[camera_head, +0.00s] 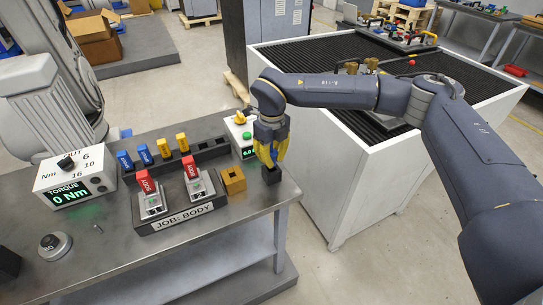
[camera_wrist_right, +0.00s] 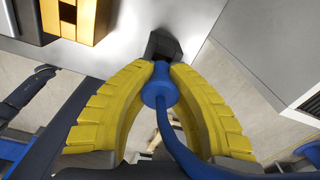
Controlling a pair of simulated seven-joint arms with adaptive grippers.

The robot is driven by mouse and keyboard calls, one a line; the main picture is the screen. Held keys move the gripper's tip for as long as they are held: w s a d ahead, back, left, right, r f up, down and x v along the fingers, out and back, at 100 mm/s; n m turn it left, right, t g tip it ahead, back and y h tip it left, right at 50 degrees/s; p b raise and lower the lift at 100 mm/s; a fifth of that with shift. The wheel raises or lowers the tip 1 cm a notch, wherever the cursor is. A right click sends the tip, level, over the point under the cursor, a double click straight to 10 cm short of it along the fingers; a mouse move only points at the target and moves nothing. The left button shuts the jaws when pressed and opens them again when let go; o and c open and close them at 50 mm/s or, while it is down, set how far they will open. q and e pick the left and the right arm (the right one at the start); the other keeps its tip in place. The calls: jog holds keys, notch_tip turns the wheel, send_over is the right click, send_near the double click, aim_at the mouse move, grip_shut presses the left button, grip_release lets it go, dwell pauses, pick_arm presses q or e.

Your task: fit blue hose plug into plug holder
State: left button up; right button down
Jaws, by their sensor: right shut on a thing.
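My right gripper (camera_head: 268,160) has yellow fingers and points down over the right end of the grey table. In the right wrist view the right gripper (camera_wrist_right: 160,75) is shut on the blue hose plug (camera_wrist_right: 155,88), with the blue hose trailing down between the fingers. A small black block (camera_head: 271,175), apparently the plug holder, stands at the table's right edge just below the fingertips. It also shows as a dark block (camera_wrist_right: 162,45) at the plug's tip. Whether the tip is inside it or only above it, I cannot tell. My left gripper is out of view.
A yellow-brown block (camera_head: 232,180) stands just left of the black block. The JOB: BODY fixture (camera_head: 178,222) with red-handled parts and a box with a green button (camera_head: 240,135) are close by. A white-walled bench (camera_head: 370,185) lies beyond the table's right edge.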

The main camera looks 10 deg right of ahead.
jog(key=shift+f, duration=0.8)
jog(key=c, duration=1.3)
grip_release()
jog(key=shift+r, duration=0.1)
notch_tip(320, 180, up, 12)
jog(key=shift+f, duration=0.1)
